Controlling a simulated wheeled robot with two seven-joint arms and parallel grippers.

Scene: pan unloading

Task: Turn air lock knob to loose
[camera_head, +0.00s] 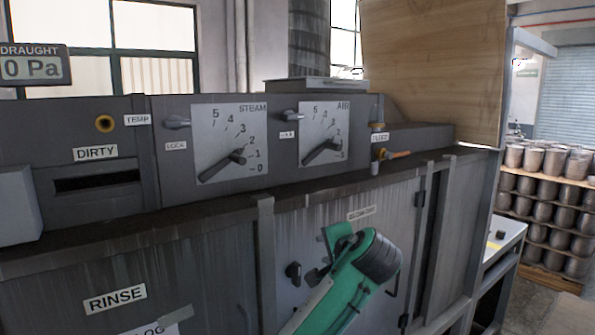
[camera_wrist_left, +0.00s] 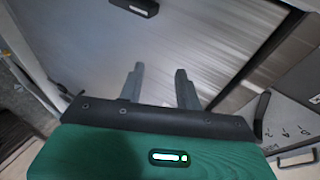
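The air lock knob (camera_head: 293,115) is a small grey lever on the dark upper panel, left of the white AIR dial (camera_head: 323,134). It lies roughly level, with a small label (camera_head: 287,134) below it too small to read surely. My left gripper (camera_wrist_left: 159,87) is open and empty, with two grey fingers apart in the left wrist view. In the head view my green left arm stands in front of the lower door, below and right of the knob and clear of it. Its fingers are hard to make out there. My right gripper is not in view.
A similar steam lock knob (camera_head: 177,122) sits left of the STEAM dial (camera_head: 230,142). A brass valve (camera_head: 391,154) juts out right of the AIR dial. A ledge runs below the panel. A dark door knob (camera_head: 293,272) is near my arm. Shelves of metal pots (camera_head: 548,158) stand right.

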